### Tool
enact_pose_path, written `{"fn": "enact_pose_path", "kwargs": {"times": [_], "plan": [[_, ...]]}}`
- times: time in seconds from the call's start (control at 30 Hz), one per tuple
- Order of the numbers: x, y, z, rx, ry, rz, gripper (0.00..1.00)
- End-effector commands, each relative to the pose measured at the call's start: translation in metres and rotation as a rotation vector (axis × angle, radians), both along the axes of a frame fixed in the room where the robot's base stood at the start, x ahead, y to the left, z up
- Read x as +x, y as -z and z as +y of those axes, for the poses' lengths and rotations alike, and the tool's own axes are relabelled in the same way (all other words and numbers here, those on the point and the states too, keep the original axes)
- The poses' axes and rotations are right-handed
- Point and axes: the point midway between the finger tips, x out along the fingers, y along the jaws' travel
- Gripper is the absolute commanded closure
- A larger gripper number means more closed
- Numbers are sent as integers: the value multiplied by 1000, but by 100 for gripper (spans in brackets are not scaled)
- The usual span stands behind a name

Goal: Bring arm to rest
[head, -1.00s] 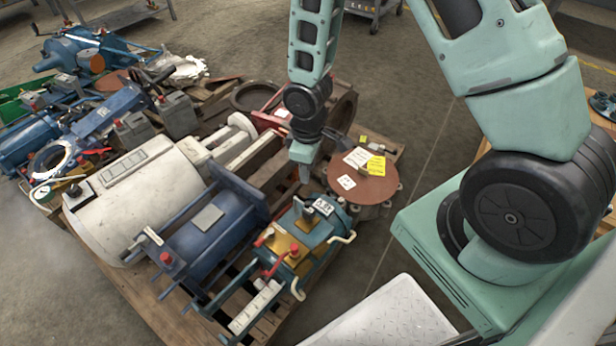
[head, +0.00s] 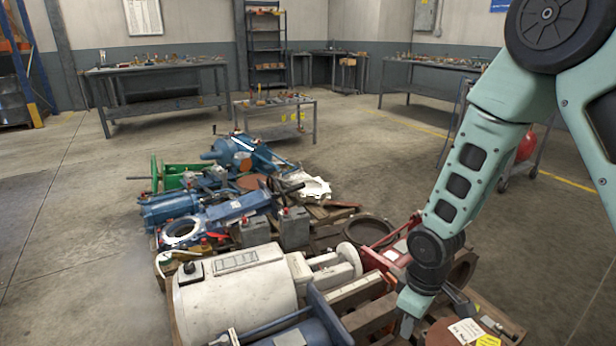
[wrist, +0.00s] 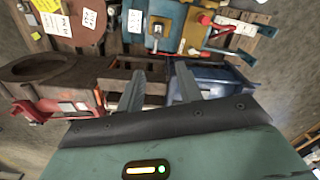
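My arm reaches down from the upper right in the head view, and my gripper (head: 405,325) hangs low over the pallet of machine parts. In the wrist view my gripper (wrist: 158,85) shows two grey fingers standing apart with nothing between them. Below the fingers lie wooden boards and a blue machine part (wrist: 212,80). A brown round cover (wrist: 72,22) with paper labels and a teal unit (wrist: 165,25) with red and yellow parts lie beyond the fingertips. The fingers appear clear of these parts.
A white cylindrical machine (head: 235,292) and blue pumps (head: 215,215) crowd the pallet. A small grey table (head: 275,105) and a long workbench (head: 155,75) stand behind. A red cylinder on a cart (head: 527,147) stands at the right. Open floor lies left and right.

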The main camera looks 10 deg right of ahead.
Motion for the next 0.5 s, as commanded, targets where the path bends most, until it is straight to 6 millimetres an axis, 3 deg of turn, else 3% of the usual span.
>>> {"fn": "enact_pose_path", "kwargs": {"times": [0.17, 0.3, 0.5], "plan": [[-20, -59, 41, 10, 14, -22, 64], [-57, -108, 74, 22, 31, -24, 64], [-114, -156, 102, 37, 41, -15, 64]]}}
